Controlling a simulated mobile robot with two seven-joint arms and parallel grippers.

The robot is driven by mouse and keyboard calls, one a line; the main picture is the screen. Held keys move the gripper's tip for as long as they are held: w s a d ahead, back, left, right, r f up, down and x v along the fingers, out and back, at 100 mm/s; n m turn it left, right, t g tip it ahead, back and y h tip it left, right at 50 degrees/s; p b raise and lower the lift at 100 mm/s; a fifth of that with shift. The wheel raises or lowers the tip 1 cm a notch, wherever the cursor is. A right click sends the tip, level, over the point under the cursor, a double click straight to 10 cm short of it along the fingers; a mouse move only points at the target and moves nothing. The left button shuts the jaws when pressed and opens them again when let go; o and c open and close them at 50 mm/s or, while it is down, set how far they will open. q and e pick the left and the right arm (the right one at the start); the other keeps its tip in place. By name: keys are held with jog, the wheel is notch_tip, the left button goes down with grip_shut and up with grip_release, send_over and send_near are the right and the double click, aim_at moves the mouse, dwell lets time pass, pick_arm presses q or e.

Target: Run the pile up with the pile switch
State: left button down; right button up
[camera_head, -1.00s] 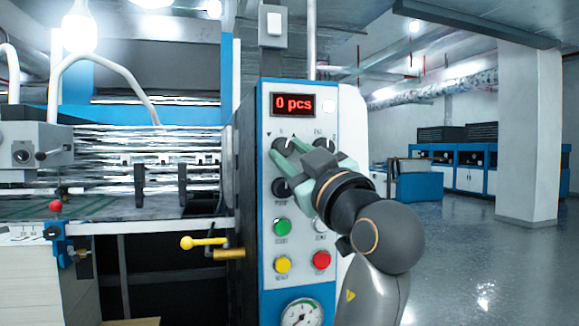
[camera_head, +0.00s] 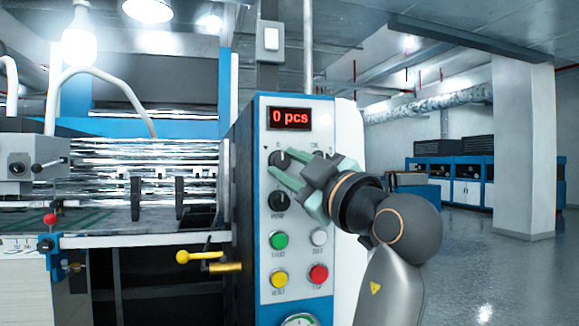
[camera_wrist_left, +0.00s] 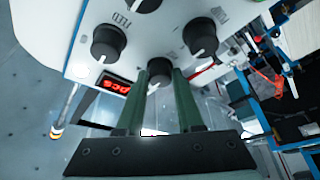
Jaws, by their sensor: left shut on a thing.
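The control panel (camera_head: 318,235) faces me, with several black knobs and a red display (camera_head: 290,118) reading "0 pcs". The upper-left black knob (camera_head: 279,158), with small arrow marks beside it, appears to be the pile switch; its label is too small to read. My left gripper (camera_head: 273,165) is shut on this knob. In the left wrist view the switch (camera_wrist_left: 158,74) sits between the two green fingers (camera_wrist_left: 160,88), its white mark towards the display side. The upper-right knob is mostly hidden behind the gripper. My right gripper is not in view.
Below are the pump knob (camera_head: 279,201), green (camera_head: 279,240), white (camera_head: 319,237), yellow (camera_head: 279,280) and red (camera_head: 318,274) buttons. A yellow-handled lever (camera_head: 198,257) juts out left of the panel. A pale stack-like block (camera_head: 25,285) stands at lower left. Open floor lies right.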

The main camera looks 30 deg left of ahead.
pick_arm(q)
jog(key=c, duration=0.7)
grip_release()
jog(key=shift+o, duration=0.8)
jog(key=b+v, duration=0.1)
jog(key=v, duration=1.1)
jog(key=shift+s+d, duration=0.15)
jog(key=shift+d, duration=0.1)
